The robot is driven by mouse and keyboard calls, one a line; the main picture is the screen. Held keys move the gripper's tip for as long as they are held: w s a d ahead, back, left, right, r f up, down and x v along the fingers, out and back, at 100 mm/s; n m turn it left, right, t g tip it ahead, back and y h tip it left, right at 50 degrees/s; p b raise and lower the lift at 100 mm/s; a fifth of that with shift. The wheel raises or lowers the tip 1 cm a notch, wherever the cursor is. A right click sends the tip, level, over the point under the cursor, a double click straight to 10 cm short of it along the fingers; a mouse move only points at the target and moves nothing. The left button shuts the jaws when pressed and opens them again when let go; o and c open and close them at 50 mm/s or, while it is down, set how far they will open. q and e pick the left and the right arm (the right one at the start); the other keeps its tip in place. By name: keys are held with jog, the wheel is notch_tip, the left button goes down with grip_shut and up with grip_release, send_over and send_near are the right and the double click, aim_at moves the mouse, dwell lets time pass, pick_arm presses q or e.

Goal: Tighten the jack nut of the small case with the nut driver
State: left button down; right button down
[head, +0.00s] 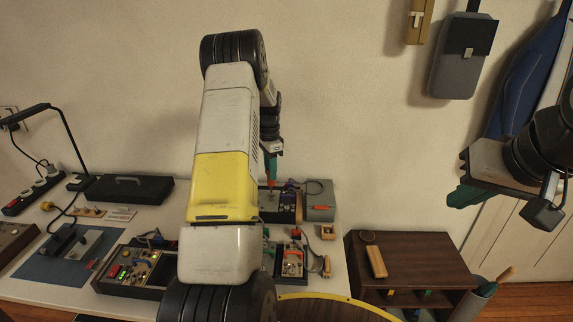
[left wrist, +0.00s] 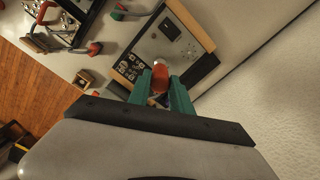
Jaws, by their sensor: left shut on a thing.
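My left gripper (head: 271,164) is shut on the red handle of a tool that looks like the nut driver (head: 269,184). In the left wrist view the red handle (left wrist: 160,78) sits between the green fingers (left wrist: 163,96). The tool points down over a dark case with a grey panel (head: 270,203), also seen in the left wrist view (left wrist: 150,46). Its tip is hidden, so contact cannot be told. I cannot tell for sure which case is the small one, and no jack nut is clear. My right gripper (head: 472,194) hangs empty at the right; its finger gap is unclear.
A larger case with knobs (head: 136,268) and another open case (head: 291,262) stand on the white table. A grey box (head: 320,200) is just right of the worked case. A black closed case (head: 126,189) lies at the back left. A brown cabinet (head: 408,251) stands right.

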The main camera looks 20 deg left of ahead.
pick_arm(q)
jog(key=shift+f, duration=1)
dwell(0.5)
jog(key=shift+m, duration=1.4)
jog(key=shift+m, duration=1.4)
jog(key=m, duration=0.3)
